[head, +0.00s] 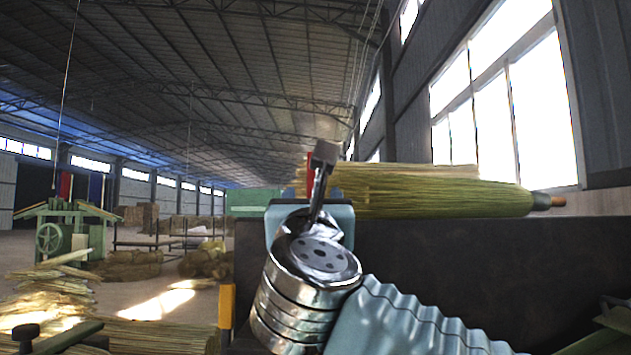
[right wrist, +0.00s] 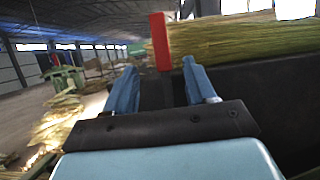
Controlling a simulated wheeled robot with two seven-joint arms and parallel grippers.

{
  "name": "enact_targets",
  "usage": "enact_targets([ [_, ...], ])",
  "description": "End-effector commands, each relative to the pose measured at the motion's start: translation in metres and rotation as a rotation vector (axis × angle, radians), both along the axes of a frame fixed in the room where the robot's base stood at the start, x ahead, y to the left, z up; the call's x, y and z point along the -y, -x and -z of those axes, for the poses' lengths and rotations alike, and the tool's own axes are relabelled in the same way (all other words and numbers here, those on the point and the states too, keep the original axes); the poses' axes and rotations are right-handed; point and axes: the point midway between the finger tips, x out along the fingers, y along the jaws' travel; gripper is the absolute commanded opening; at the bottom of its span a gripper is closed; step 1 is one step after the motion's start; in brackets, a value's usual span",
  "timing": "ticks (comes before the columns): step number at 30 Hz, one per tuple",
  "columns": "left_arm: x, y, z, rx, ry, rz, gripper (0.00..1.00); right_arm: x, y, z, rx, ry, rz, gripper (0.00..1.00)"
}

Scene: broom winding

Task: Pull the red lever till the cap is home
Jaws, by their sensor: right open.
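The red lever (right wrist: 160,42) stands upright in the right wrist view, its dark lower part showing in the gap between my right gripper's two blue fingers (right wrist: 163,80). The fingers are apart and neither visibly touches it. I cannot tell whether the lever is between the fingertips or just beyond them. In the head view only a thin strip of the red lever (head: 310,172) shows behind my right gripper (head: 324,160). I cannot make out the cap. My left gripper is not in view.
A green machine (head: 65,235) and straw piles (head: 45,295) stand at the left. Open floor lies between.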

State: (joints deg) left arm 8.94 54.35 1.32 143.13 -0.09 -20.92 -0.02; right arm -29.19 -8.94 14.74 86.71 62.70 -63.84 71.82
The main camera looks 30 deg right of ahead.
Motion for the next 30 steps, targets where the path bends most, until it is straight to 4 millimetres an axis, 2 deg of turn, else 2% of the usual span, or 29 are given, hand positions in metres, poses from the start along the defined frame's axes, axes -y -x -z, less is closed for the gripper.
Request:
enact_targets([
  [5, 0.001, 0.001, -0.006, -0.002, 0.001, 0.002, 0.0, 0.007, -0.011, -0.007, -0.001, 0.0, 0.001, 0.55],
  [15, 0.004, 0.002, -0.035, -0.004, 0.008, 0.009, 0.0, 0.043, -0.07, -0.038, -0.002, 0.0, 0.003, 0.55],
  [21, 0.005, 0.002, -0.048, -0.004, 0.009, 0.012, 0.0, 0.059, -0.098, -0.049, -0.001, 0.0, 0.001, 0.55],
  [30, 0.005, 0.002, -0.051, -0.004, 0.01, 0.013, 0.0, 0.067, -0.109, -0.052, -0.001, 0.0, 0.0, 0.55],
])
